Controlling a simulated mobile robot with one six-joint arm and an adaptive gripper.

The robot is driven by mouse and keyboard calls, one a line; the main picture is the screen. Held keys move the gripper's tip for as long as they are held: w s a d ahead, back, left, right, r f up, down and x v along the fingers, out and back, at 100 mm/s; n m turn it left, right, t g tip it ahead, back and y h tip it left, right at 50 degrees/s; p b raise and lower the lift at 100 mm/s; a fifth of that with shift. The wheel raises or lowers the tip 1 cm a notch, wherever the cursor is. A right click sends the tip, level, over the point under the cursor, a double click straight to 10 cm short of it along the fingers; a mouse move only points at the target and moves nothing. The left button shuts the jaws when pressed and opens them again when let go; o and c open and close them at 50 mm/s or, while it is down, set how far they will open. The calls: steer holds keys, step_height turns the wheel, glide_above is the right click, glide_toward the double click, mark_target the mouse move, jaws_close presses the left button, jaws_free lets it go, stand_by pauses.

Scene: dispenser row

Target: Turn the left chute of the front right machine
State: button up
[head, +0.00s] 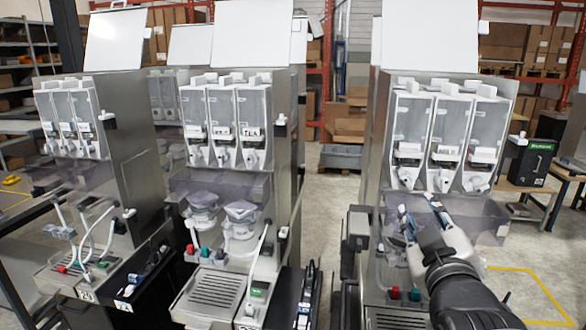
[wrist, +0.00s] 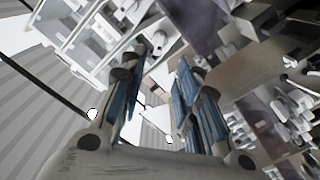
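The front right machine (head: 440,100) is a steel dispenser with three clear hoppers, each above a white chute. Its left chute (head: 408,176) shows in the head view, just above my gripper (head: 418,208). The middle chute (head: 442,180) is up and slightly right of the gripper. My gripper is open and empty, its blue-padded fingers apart below the chutes, in front of the smoky clear guard (head: 485,218). In the wrist view, my gripper (wrist: 158,72) shows a gap between its fingers. A white spout (wrist: 158,40) appears beyond the fingertips; I cannot tell which chute it is.
The right chute (head: 478,183) hangs beside the middle one. Two similar machines stand to the left, including a middle machine (head: 238,170) with clear containers. A drip grate (head: 398,318) lies low on the front right machine. Open floor with yellow lines (head: 535,285) is at right.

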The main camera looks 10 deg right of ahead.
mark_target(408, 183)
steer(key=p+x, duration=0.4)
steer(key=p, duration=0.2)
steer(key=p+x, duration=0.4)
steer(key=p, duration=0.2)
steer(key=shift+r, duration=0.2)
steer(key=p, duration=0.3)
steer(key=shift+w+d, duration=0.1)
steer(key=shift+w, duration=0.2)
steer(key=shift+p, duration=0.8)
steer(key=x, duration=0.6)
steer(key=shift+f, duration=0.3)
